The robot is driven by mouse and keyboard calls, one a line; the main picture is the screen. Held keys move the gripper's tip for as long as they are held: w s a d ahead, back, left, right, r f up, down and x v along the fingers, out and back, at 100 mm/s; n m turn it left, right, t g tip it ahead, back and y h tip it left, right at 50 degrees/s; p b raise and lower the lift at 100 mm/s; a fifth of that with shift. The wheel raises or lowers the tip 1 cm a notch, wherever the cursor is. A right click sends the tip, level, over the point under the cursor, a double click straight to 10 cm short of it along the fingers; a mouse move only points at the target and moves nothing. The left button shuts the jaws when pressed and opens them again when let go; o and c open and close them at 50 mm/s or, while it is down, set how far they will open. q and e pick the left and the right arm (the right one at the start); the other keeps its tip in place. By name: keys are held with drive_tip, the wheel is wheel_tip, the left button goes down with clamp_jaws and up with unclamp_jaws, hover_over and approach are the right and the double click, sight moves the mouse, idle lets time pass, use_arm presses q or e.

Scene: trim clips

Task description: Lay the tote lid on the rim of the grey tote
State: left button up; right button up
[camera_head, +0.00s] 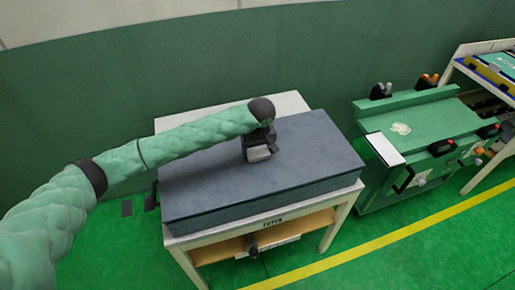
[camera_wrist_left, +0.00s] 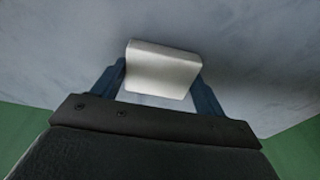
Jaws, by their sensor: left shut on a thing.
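The tote lid (camera_head: 310,150) is a flat blue-grey slab lying over the grey tote (camera_head: 270,207), whose front side shows as a band below the lid's edge. The lid looks level and roughly lined up with the tote; I cannot tell if it touches the rim all round. My left gripper (camera_head: 259,153) is over the middle of the lid, shut on its pale handle. In the left wrist view the handle (camera_wrist_left: 163,70) sits between the two blue fingers, with the lid's surface (camera_wrist_left: 250,50) behind it. The tote's inside is hidden. My right gripper is not in view.
The tote stands on a light table (camera_head: 345,208) with a wooden lower shelf (camera_head: 290,238). A green workbench (camera_head: 425,125) with clamps stands to the right, and a rack (camera_head: 490,65) beyond it. A yellow floor line (camera_head: 400,250) runs in front. A green wall is behind.

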sight(259, 153)
use_arm(q)
drive_tip(key=shift+f, duration=0.6)
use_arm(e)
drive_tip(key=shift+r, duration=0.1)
use_arm(q)
drive_tip(key=o, duration=1.3)
drive_tip(key=shift+c, duration=0.2)
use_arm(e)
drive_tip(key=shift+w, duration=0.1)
use_arm(q)
drive_tip(key=shift+r, duration=0.45)
drive_tip(key=r, duration=0.1)
drive_tip(key=r+b, duration=0.1)
drive_tip(key=r, duration=0.1)
drive_tip(key=s+r+b, duration=0.1)
drive_tip(key=r, duration=0.1)
drive_tip(key=shift+d+r, duration=0.2)
drive_tip(key=shift+r, duration=0.7)
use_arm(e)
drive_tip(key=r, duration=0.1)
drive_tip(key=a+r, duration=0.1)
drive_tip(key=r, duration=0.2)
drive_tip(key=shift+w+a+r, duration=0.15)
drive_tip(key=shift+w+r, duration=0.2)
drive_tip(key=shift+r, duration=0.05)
